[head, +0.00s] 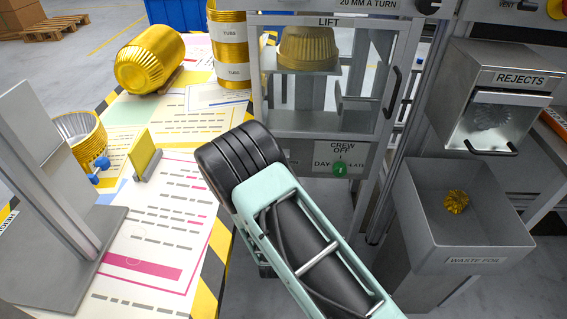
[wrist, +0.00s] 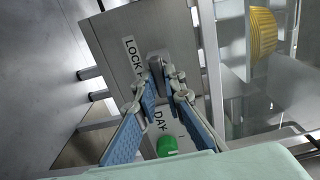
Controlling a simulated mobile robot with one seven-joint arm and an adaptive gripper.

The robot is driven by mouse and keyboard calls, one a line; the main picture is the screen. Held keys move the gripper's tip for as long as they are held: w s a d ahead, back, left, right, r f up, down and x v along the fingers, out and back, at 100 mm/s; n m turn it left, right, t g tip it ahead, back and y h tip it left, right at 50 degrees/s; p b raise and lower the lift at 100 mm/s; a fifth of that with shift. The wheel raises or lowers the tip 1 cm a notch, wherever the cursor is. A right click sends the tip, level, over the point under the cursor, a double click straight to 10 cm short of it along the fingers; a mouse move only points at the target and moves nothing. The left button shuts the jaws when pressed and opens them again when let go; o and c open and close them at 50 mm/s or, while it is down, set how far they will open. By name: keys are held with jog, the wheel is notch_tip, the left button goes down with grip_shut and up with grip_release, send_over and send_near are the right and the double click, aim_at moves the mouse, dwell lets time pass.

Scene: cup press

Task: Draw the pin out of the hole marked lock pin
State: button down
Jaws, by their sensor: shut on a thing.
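In the wrist view my gripper (wrist: 165,84) is shut on the pin (wrist: 156,62), a small grey piece beside the LOCK PIN label (wrist: 131,54). The fingertips cover part of the pin, and the hole is hidden. I cannot tell how deep the pin sits. The label's last letters are covered by the fingers. In the head view my own arm hides my gripper and the pin.
A green knob (head: 340,168) sits on the panel close to my gripper. Above is the LIFT bay with a gold fluted cup (head: 307,47). A grey waste bin (head: 415,210) holding gold scrap stands at right. A striped-edge table (head: 150,215) is at left.

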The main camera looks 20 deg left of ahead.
jog(key=shift+v, duration=2.3)
